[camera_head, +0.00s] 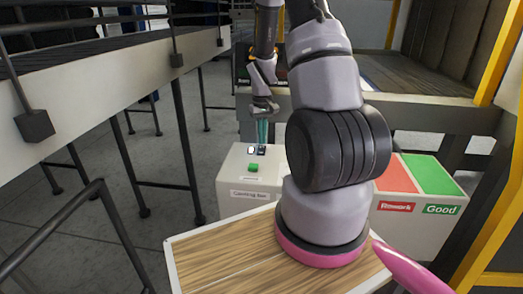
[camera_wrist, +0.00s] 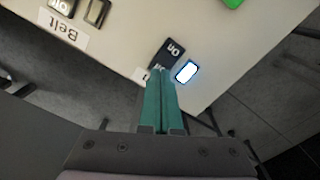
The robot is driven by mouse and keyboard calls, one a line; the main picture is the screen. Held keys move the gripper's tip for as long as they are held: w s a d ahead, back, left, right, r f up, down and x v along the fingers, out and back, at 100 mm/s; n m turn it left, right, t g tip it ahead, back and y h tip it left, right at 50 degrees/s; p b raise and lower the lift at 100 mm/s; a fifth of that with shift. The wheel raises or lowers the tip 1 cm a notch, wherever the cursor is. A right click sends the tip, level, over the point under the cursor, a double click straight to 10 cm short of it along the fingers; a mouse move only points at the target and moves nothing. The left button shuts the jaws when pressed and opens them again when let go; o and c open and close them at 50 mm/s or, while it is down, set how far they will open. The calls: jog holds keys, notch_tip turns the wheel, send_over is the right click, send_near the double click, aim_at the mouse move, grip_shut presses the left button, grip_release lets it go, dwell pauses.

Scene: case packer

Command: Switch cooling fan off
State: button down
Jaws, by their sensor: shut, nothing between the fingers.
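A black rocker switch (camera_wrist: 170,48) marked "On" sits on the pale control box (camera_head: 236,205), with a lit white indicator (camera_wrist: 187,71) next to it. The lit indicator also shows in the head view (camera_head: 251,150). The switch's label is mostly hidden behind my fingers, so I cannot read it as the cooling fan's. My gripper (camera_wrist: 161,74) has its teal fingers together and empty, pointing at the switch's near end. I cannot tell whether they touch it. In the head view my gripper (camera_head: 262,142) is over the box top.
A second switch (camera_wrist: 62,6) with a dark indicator (camera_wrist: 97,12) stands by a "Belt" label (camera_wrist: 63,37). A green button (camera_head: 253,168) is on the box. A red and green sorting bin (camera_head: 420,213) stands right, a wooden tabletop (camera_head: 215,255) in front, a conveyor (camera_head: 90,85) left.

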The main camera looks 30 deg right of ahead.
jog(key=shift+f, duration=0.85)
dwell(0.3)
jog(key=shift+r, duration=3.55)
notch_tip(320, 180, up, 10)
jog(key=t, duration=0.2)
send_over(262, 147)
jog(key=s+a, duration=0.2)
jog(key=a, duration=0.1)
jog(key=s+a+r+m+t, duration=0.2)
jog(key=s+a+r, duration=0.2)
jog(key=r, duration=0.5)
jog(key=s+a+r+t+y, duration=0.1)
jog(key=s+a+r, duration=0.2)
jog(key=s+r, duration=0.2)
jog(key=s+a+r+m+t+y, duration=0.1)
jog(key=s+a+r+t, duration=0.1)
jog(key=s+r, duration=0.3)
jog(key=s+a, duration=0.1)
jog(key=s, duration=0.2)
jog(key=shift+s+a+r, duration=0.2)
jog(key=shift+s+r, duration=0.1)
jog(key=shift+s, duration=0.1)
jog(key=shift+d, duration=0.1)
